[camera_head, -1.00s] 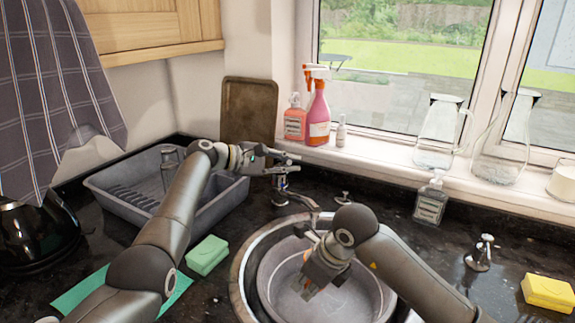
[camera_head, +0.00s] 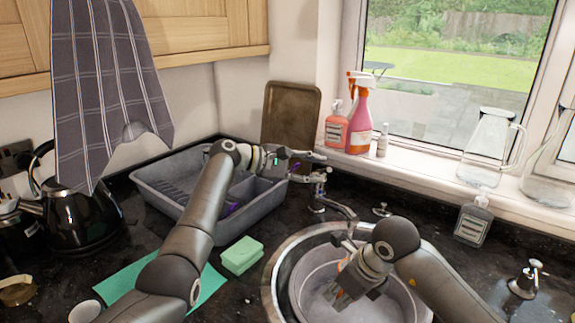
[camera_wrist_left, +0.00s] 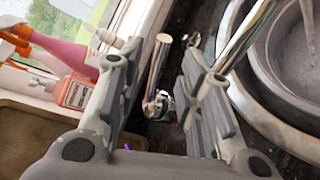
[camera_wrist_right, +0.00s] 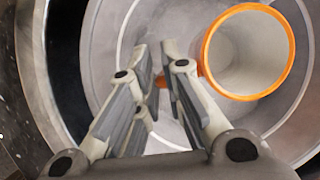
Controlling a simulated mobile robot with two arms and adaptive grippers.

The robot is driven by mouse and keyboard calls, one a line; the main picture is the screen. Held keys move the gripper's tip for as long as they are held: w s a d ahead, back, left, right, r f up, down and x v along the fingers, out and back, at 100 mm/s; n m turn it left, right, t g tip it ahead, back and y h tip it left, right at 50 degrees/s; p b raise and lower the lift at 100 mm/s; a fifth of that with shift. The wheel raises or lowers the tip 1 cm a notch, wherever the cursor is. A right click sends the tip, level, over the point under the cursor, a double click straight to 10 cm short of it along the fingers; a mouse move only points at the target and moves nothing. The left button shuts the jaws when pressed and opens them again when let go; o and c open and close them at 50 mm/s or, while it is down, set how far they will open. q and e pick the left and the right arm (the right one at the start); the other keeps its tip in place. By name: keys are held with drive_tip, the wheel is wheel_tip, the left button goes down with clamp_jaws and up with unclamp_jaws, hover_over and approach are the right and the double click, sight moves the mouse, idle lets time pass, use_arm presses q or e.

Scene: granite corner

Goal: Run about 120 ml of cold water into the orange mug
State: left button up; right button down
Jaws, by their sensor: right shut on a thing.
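The orange mug (camera_wrist_right: 206,52) shows in the right wrist view with its orange rim and pale inside facing the camera. My right gripper (camera_wrist_right: 168,78) is shut on the mug's orange handle, inside the sink bowl. In the head view my right gripper (camera_head: 338,296) hides most of the mug. The chrome tap (camera_head: 318,190) stands behind the sink, its spout reaching over the bowl. My left gripper (camera_head: 303,164) is by the tap top. In the left wrist view its fingers (camera_wrist_left: 160,66) are apart, with a chrome tap part (camera_wrist_left: 157,65) between them. I cannot tell the water level.
A grey basin (camera_head: 305,272) sits in the round sink. A drying rack (camera_head: 150,187), green sponge (camera_head: 242,254) and green cloth (camera_head: 120,284) lie left. Spray bottles (camera_head: 360,125) and a glass jug (camera_head: 488,150) line the sill.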

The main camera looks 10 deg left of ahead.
sight(341, 266)
use_arm(q)
drive_tip(key=v, duration=0.7)
drive_tip(key=shift+a, duration=0.3)
drive_tip(key=shift+s+r, duration=0.1)
use_arm(e)
drive_tip(key=w, duration=0.4)
drive_tip(key=w+a, duration=0.1)
drive_tip(key=w, duration=0.1)
drive_tip(key=shift+w+a, duration=0.1)
drive_tip(key=shift+w, duration=0.25)
drive_tip(key=s, duration=0.4)
drive_tip(key=s+d, duration=0.1)
drive_tip(key=s, duration=0.1)
drive_tip(key=shift+s+d+r, duration=0.1)
drive_tip(key=shift+s, duration=0.3)
